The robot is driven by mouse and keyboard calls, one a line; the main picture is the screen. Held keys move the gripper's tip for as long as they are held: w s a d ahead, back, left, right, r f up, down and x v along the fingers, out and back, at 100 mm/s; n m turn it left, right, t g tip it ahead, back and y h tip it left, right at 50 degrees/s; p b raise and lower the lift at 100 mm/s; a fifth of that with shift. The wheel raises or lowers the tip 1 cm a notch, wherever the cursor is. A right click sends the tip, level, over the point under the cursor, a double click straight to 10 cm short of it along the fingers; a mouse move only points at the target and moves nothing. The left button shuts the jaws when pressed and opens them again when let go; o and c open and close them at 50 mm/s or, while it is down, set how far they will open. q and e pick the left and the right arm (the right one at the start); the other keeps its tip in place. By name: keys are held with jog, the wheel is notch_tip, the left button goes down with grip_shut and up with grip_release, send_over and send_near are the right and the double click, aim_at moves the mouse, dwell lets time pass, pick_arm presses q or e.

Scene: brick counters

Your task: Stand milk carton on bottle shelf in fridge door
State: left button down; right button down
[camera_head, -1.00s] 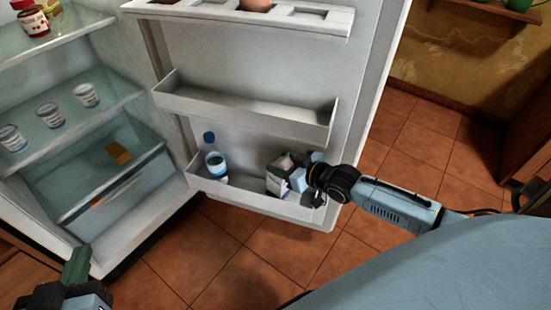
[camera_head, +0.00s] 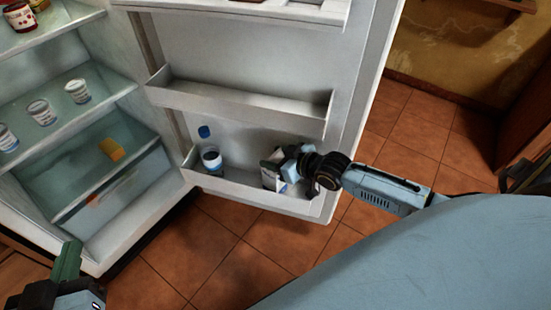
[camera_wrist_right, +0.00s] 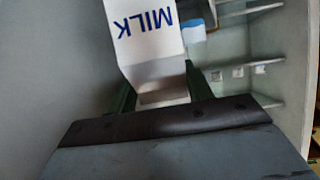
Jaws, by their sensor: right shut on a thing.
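The milk carton (camera_head: 271,173) is at the right part of the bottle shelf (camera_head: 235,191), the lowest bin in the open fridge door. It also shows in the right wrist view (camera_wrist_right: 147,38), with MILK printed upside down. My right gripper (camera_head: 288,166) is shut on the carton; its fingers (camera_wrist_right: 160,93) lie along both sides of it. The shelf's front wall hides the carton's base, so I cannot tell whether it touches the shelf floor. My left gripper (camera_head: 62,280) is at the lower left, away from the door; its finger opening is unclear.
A bottle with a blue cap (camera_head: 209,155) stands in the same shelf, left of the carton. An empty door bin (camera_head: 235,104) is above. The fridge's inner shelves hold several white cups (camera_head: 77,91). There is free shelf room between bottle and carton.

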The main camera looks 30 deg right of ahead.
dwell(0.4)
jog(key=c, duration=0.6)
grip_release()
jog(key=shift+f, duration=0.1)
